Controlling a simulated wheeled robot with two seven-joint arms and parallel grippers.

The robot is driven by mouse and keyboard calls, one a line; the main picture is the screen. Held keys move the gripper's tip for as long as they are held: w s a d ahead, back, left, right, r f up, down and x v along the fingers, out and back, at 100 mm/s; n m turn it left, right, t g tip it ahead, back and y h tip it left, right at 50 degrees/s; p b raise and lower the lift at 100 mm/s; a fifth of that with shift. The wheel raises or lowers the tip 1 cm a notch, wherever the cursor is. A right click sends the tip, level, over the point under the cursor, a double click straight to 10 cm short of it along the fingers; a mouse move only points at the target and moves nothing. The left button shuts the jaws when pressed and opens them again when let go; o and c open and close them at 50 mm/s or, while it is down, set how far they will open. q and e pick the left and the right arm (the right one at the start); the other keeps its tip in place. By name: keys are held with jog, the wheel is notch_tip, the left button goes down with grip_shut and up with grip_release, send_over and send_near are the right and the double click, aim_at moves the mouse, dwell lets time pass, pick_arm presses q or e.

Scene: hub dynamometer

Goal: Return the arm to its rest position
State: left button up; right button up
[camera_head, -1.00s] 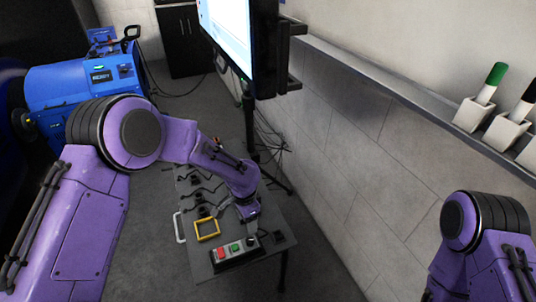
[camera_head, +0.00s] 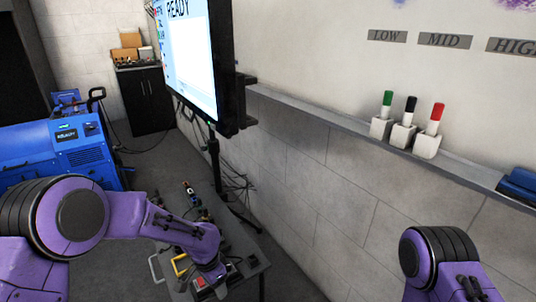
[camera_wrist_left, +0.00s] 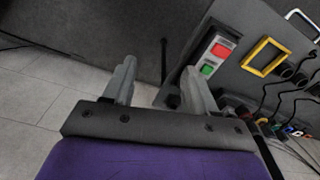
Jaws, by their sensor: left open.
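My left arm (camera_head: 165,222) comes in from the left and reaches over the grey test table (camera_head: 240,248). Its wrist hangs low over the table near the front. In the left wrist view my left gripper (camera_wrist_left: 160,90) is open, with two grey fingers apart and nothing between them. A box with a red and a green button (camera_wrist_left: 214,58) lies just beyond the right finger, without visible contact. My right arm (camera_head: 440,262) shows only in part at the lower right; its gripper is out of view.
A yellow frame (camera_wrist_left: 265,57) and several cables lie on the table. A monitor (camera_head: 190,62) stands behind it. A blue machine (camera_head: 62,145) is at the left. A wall ledge (camera_head: 350,132) holds green, black and red markers.

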pick_arm(q)
notch_tip(320, 180, down, 6)
jog(key=d+r+n+t+h, duration=0.15)
jog(key=n+t, duration=0.25)
jog(key=n, duration=0.4)
jog(key=s+a+f+n+t+y, duration=0.2)
jog(key=s+a+f+n, duration=0.4)
jog(key=s, duration=0.4)
jog(key=s+a+g+y, duration=0.1)
jog(key=s+a, duration=0.2)
jog(key=s, duration=0.3)
jog(key=s+a+n+g+y, duration=0.1)
jog(key=s+a, duration=0.3)
jog(key=s, duration=0.3)
jog(key=s+a+f+g+y+p, duration=0.1)
jog(key=s+a, duration=0.2)
jog(key=s, duration=0.4)
jog(key=shift+a+n, duration=0.3)
jog(key=shift+w, duration=0.1)
